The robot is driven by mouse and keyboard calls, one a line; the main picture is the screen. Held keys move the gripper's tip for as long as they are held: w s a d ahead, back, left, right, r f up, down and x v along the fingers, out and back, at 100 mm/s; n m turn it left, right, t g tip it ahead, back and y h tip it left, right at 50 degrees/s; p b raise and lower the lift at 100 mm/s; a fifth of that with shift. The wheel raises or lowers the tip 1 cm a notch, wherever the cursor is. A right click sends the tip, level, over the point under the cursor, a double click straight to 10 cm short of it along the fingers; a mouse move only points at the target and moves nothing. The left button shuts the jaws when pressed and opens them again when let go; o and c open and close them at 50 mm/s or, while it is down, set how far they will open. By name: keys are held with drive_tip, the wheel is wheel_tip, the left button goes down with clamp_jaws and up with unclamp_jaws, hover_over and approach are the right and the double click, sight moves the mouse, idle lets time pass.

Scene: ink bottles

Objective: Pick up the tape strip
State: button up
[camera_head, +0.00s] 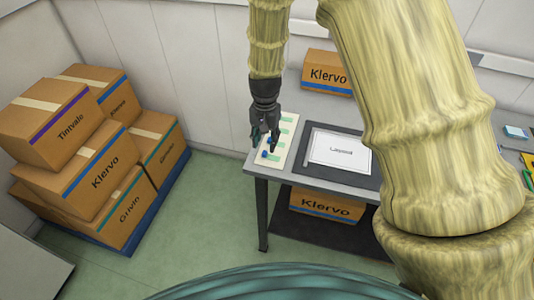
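My gripper (265,142) points down over a pale card (265,163) at the left end of the grey table. Its dark fingers look spread apart, with nothing clearly held between them. The card bears several short green strips (287,119); I cannot tell whether one of them is the tape strip. Small blue things (266,154) sit on the card just below the fingertips, partly hidden by them. Whether the fingers touch anything is too small to tell.
A dark mat with a white sheet (340,149) lies right of the card on the table (262,171). A Klervo box (327,73) stands behind; another (326,205) is below. Stacked boxes (95,165) stand left. A light-blue item (515,132) lies far right. Green floor is clear between.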

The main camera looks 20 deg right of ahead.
sight(265, 152)
drive_tip(key=shift+w+a+f+p, duration=0.1)
drive_tip(key=shift+w+f+p, duration=0.1)
drive_tip(key=shift+f+p, duration=1.1)
drive_tip(key=shift+f, duration=1.35)
drive_tip(key=c, duration=0.7)
